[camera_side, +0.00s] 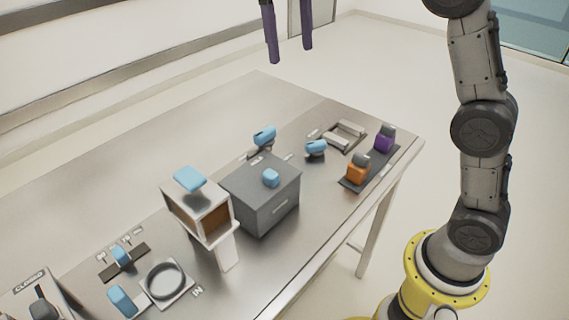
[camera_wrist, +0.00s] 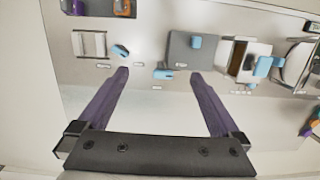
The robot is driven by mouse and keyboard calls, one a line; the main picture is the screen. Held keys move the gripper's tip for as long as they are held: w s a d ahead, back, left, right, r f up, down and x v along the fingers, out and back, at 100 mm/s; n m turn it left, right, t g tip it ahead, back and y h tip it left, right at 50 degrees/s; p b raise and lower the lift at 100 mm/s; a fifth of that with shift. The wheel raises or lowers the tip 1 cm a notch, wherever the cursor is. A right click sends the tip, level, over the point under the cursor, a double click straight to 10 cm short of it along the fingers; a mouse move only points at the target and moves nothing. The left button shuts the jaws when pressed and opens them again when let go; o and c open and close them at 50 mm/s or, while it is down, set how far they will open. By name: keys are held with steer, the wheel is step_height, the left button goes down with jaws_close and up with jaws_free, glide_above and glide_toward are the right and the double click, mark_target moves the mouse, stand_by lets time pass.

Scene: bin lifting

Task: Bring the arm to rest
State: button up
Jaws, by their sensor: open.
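My gripper (camera_side: 289,52) is at the top of the side view, high above the far side of the metal table (camera_side: 245,110). Its two purple fingers are spread apart with nothing between them. In the wrist view my gripper (camera_wrist: 160,75) also shows open and empty, with the table's things beyond the fingertips. My arm stands at the right of the side view on a yellow base.
On the table are a grey box (camera_side: 262,195) with a blue handle, a white open-fronted box (camera_side: 200,210) with a blue top, a ring fixture (camera_side: 165,282), and a dark tray (camera_side: 372,168) with orange and purple blocks. The table's far left is bare.

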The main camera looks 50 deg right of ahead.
steer(key=s+d+t, duration=0.2)
steer(key=s+t, duration=0.2)
steer(key=s, duration=1.3)
steer(key=s+f+t, duration=0.1)
steer(key=s+f, duration=0.2)
steer(key=f, duration=0.3)
steer(key=s+f+t, duration=0.2)
steer(key=s+f, duration=0.1)
steer(key=f, duration=0.4)
steer(key=shift+s+d+f, duration=0.25)
steer(key=shift+s, duration=0.1)
